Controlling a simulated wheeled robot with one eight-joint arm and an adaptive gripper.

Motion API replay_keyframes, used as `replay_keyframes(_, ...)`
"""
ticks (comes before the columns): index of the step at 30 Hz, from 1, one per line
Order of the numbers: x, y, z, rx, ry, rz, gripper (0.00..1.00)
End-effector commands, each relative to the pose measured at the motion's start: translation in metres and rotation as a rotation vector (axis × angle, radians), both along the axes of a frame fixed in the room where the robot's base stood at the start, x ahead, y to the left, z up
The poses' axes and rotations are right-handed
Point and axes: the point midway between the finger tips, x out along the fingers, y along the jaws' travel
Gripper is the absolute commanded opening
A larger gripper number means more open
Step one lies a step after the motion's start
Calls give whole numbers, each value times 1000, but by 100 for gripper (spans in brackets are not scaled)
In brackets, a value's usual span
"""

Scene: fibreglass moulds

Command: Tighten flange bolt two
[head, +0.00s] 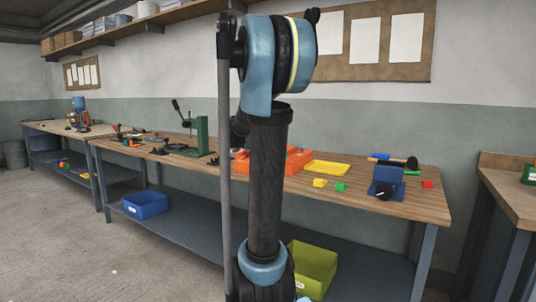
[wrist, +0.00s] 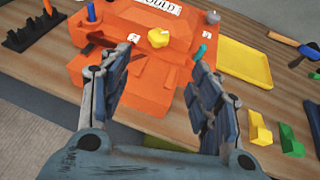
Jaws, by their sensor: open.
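An orange mould (wrist: 130,75) lies on the workbench ahead of my gripper in the wrist view; part of it shows behind my arm in the head view (head: 297,160). It carries a blue peg (wrist: 91,12), a yellow knob-like piece (wrist: 158,37), a teal peg (wrist: 200,52) and a grey peg (wrist: 212,17). Small white labels sit near them, too small to read surely, so I cannot tell which is bolt two. My gripper (wrist: 161,72) is open and empty, its fingers over the mould's near side, with the yellow piece beyond the gap. It is not discernible in the head view.
A yellow tray (wrist: 244,62) lies right of the mould, with yellow (wrist: 260,128) and green (wrist: 291,140) blocks nearer. A black rack (wrist: 34,30) stands left. A blue vise-like tool (head: 387,180) is at the bench's right; a green press (head: 201,137) is left of my arm.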

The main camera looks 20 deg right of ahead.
Motion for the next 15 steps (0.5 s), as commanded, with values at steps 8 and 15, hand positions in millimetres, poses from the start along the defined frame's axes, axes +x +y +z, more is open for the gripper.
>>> replay_keyframes(8,1,-3,-1,-5,-9,24,57)
replay_keyframes(15,20,-19,-12,-4,-8,22,57)
